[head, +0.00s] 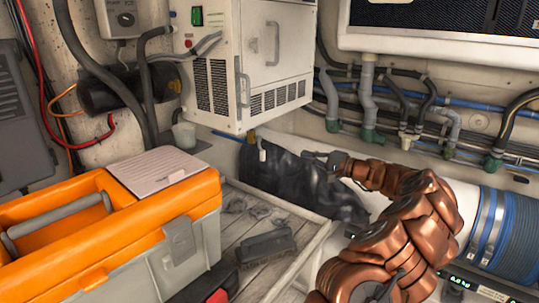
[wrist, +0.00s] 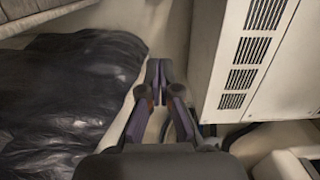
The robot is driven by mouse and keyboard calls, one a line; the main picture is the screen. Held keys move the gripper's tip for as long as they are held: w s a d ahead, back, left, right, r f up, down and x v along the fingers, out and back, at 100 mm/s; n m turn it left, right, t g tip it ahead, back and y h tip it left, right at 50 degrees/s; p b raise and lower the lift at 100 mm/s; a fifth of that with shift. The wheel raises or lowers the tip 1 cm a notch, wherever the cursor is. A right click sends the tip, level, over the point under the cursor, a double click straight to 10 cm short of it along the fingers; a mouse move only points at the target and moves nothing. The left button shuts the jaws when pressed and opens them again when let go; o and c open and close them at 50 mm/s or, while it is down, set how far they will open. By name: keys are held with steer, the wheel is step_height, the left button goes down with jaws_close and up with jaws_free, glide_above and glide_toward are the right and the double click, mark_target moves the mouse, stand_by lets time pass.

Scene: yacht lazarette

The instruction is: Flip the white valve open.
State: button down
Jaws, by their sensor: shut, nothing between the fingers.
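A small white lever (head: 262,150), which looks like the white valve, hangs beside a brass fitting (head: 250,136) under the front lower edge of the white cabinet in the head view. It points down. My gripper (head: 308,155) is to the right of it in the head view, apart from it, over the black plastic-wrapped bundle. In the wrist view my gripper (wrist: 158,75) is shut and empty, its fingertips together. I cannot make out the valve in the wrist view; the fingers may hide it.
The white cabinet (head: 240,60) stands left of my gripper in the head view; its vented side (wrist: 255,60) is close on the right in the wrist view. The black bundle (head: 290,180) lies below. An orange toolbox (head: 110,235) and a brush (head: 265,245) sit on the slatted bench.

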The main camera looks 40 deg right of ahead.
steer(key=w+a+p, duration=0.5)
steer(key=w+a, duration=0.2)
steer(key=w, duration=0.1)
steer(key=shift+w+a, duration=0.35)
stand_by(0.5)
